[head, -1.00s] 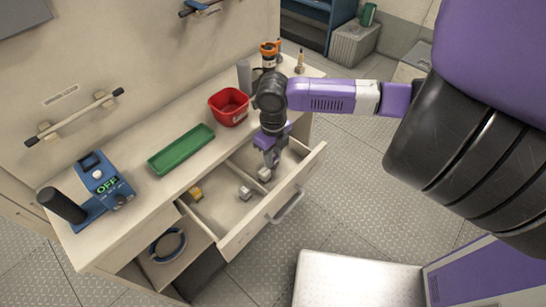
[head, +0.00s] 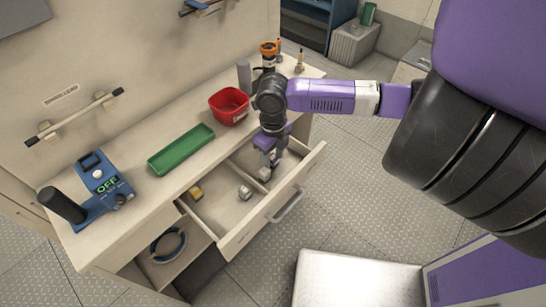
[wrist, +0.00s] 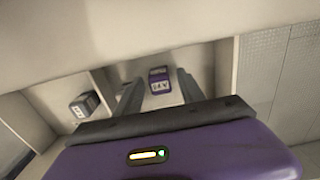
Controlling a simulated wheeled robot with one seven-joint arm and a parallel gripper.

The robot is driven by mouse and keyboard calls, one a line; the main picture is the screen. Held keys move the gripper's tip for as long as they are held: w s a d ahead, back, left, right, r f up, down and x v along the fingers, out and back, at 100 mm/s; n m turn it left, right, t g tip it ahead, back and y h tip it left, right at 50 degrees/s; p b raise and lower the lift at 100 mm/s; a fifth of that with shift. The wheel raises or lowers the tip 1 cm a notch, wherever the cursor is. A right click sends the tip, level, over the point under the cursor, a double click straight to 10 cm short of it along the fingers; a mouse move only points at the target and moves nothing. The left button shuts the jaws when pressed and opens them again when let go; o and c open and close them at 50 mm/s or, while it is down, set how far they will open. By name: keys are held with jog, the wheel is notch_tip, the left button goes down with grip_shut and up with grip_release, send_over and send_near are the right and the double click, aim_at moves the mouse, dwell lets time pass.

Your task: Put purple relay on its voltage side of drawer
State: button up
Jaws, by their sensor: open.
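The purple relay (wrist: 160,84), marked "24 V", stands in the open drawer (head: 236,241). In the wrist view it shows between the two fingers of my gripper (wrist: 160,92), with a gap on each side. The gripper is open, low inside the drawer. In the head view my gripper (head: 267,173) hides most of that spot. It is in the far-right compartment, beyond a low divider. A grey relay (head: 245,192) and a yellow relay (head: 196,193) lie in the left compartment. The grey one also shows in the wrist view (wrist: 84,104). I cannot read any voltage labels on the drawer.
On the bench are a green tray (head: 181,150), a red bin (head: 229,106) and a blue device reading OFF (head: 104,187). The drawer's front panel and handle (head: 287,206) stick out over the floor. The drawer walls and divider are close around my gripper.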

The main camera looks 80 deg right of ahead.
aim_at(273, 157)
notch_tip(273, 157, up, 12)
jog(key=shift+f, duration=0.15)
dwell(0.7)
